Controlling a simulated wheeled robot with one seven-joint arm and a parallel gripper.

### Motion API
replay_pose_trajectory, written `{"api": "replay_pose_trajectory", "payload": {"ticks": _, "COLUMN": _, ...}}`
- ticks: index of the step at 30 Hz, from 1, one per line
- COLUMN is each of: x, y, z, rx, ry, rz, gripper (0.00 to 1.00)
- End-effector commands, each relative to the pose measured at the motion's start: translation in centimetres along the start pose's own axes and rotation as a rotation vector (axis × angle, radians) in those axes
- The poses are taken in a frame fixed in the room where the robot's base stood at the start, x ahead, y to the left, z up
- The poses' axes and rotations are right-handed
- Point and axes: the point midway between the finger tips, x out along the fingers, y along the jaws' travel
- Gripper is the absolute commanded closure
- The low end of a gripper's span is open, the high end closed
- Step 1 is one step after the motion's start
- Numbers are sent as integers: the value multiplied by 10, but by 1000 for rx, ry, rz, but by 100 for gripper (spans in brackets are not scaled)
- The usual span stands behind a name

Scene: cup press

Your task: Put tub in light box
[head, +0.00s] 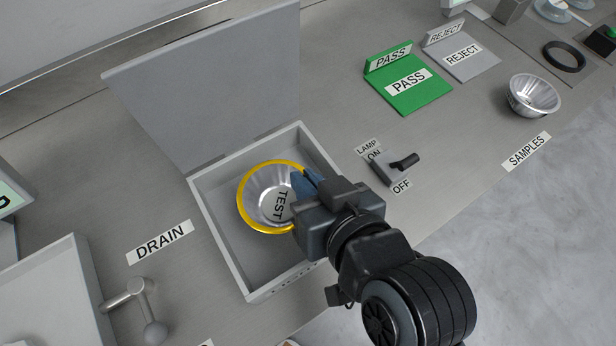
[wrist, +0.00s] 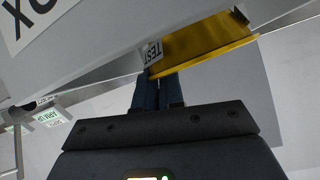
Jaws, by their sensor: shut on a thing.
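A silver tub with a yellow rim (head: 258,200) shows within the opening of the open light box (head: 222,257). A TEST label shows inside its rim. I cannot tell whether the tub touches the box floor. My gripper (head: 304,184) reaches in from the right, its blue fingers shut on the tub's right side. In the wrist view the fingers (wrist: 158,90) meet the edge of a yellow band of the tub (wrist: 205,52), beside the TEST label. The fingertips are partly hidden.
The box's grey lid (head: 215,85) stands open behind it. A lamp switch (head: 395,165) is close on the right. A second silver tub (head: 533,97) stands near the SAMPLES label. A green PASS plate (head: 425,98) and a grey REJECT plate (head: 478,66) lie farther back. A drain lever (head: 140,300) is at left.

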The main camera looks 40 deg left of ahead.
Motion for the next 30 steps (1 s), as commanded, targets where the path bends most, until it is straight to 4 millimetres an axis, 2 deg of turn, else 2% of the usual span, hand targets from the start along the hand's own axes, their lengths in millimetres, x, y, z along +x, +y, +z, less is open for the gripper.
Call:
{"api": "replay_pose_trajectory", "payload": {"ticks": 8, "x": 3, "y": 1, "z": 5, "rx": 1, "ry": 0, "rz": 0, "gripper": 100}}
{"api": "replay_pose_trajectory", "payload": {"ticks": 9, "x": 3, "y": 1, "z": 5, "rx": 1, "ry": 0, "rz": 0, "gripper": 90}}
{"api": "replay_pose_trajectory", "payload": {"ticks": 17, "x": 3, "y": 1, "z": 5, "rx": 0, "ry": 0, "rz": 0, "gripper": 66}}
{"api": "replay_pose_trajectory", "payload": {"ticks": 26, "x": 1, "y": 0, "z": 1, "rx": 0, "ry": 1, "rz": -1, "gripper": 66}}
{"api": "replay_pose_trajectory", "payload": {"ticks": 30, "x": -9, "y": -1, "z": -6, "rx": 1, "ry": 0, "rz": 0, "gripper": 66}}
